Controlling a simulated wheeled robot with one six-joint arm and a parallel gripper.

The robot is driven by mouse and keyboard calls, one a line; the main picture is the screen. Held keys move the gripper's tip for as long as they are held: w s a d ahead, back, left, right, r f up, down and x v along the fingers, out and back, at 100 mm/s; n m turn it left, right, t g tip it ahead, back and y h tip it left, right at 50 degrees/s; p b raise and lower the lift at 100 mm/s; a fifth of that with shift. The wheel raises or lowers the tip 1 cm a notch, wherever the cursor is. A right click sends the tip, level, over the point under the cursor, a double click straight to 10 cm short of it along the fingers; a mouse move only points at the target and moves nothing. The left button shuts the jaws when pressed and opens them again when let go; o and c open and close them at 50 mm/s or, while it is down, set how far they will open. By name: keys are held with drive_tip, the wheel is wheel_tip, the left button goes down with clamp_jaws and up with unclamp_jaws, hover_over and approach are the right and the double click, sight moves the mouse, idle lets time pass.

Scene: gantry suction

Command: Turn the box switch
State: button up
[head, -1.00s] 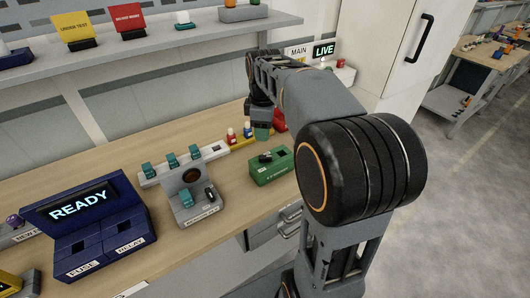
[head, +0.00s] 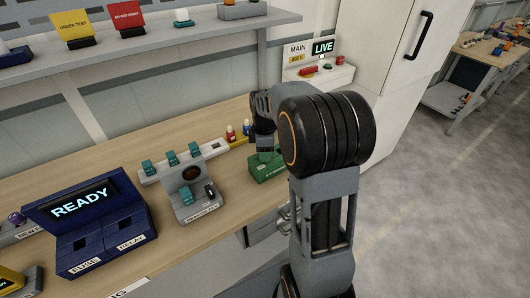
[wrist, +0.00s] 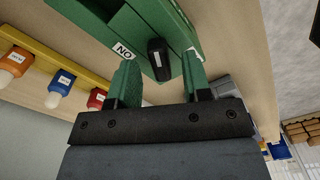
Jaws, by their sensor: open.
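The green box (head: 263,172) stands on the wooden bench, partly covered by my arm in the head view. In the wrist view the box (wrist: 183,22) shows close up with a black switch knob (wrist: 158,58) and a white "NO" label. My gripper (wrist: 160,66) is open, its two green fingers spread. The knob appears between the fingertips, with a gap on each side; whether the fingers reach down around it I cannot tell. In the head view my gripper (head: 265,153) is over the box, its fingers mostly hidden.
Left of the box is a grey switch unit (head: 187,200), with a blue READY console (head: 90,225) further left. A MAIN panel reading LIVE (head: 323,48) is at the back right.

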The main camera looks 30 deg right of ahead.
drive_tip(key=shift+f, duration=0.55)
clamp_jaws()
